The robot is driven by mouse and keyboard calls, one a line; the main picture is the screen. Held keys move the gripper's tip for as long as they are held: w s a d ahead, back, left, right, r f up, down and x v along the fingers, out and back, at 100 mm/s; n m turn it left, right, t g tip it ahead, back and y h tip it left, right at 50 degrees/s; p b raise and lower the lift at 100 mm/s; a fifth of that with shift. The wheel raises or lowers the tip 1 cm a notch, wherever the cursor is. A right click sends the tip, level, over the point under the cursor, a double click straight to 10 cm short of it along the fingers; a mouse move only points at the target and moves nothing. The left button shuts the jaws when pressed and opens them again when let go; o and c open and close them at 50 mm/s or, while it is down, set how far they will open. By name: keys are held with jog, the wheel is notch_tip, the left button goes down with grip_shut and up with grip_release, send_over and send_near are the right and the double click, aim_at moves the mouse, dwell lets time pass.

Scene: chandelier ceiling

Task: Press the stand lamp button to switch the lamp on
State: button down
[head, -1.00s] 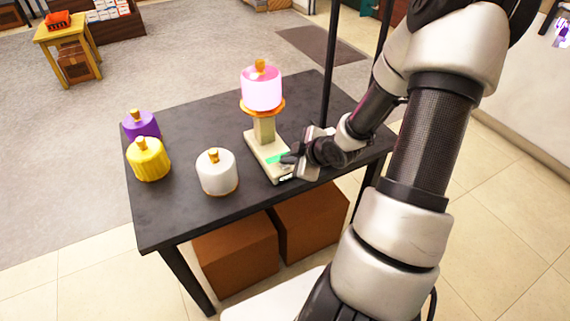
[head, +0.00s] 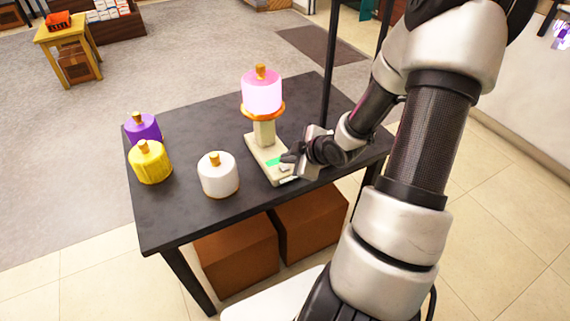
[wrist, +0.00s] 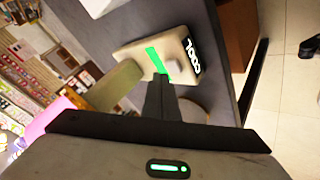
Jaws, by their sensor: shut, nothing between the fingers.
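The stand lamp has a bright pink shade (head: 262,92) that looks lit, an orange rim and a beige post on a flat beige base (head: 262,150). The base carries a green strip (wrist: 157,62), a small raised grey button (wrist: 175,58) and a dark label with white marks (wrist: 193,57). My gripper (head: 287,160) is shut and empty, low over the right side of the base. In the wrist view its closed fingertips (wrist: 160,77) point at the base, just short of the button in the picture. I cannot tell whether they touch it.
The lamp stands on a dark table (head: 200,215). A white lidded pot (head: 218,176), a yellow one (head: 149,163) and a purple one (head: 143,128) stand to its left. A black upright post (head: 328,75) rises behind my gripper. Brown boxes (head: 237,254) sit beneath.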

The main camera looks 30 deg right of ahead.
aim_at(287, 171)
notch_tip(287, 171, up, 5)
jog(key=p, duration=0.4)
jog(key=shift+r, duration=0.15)
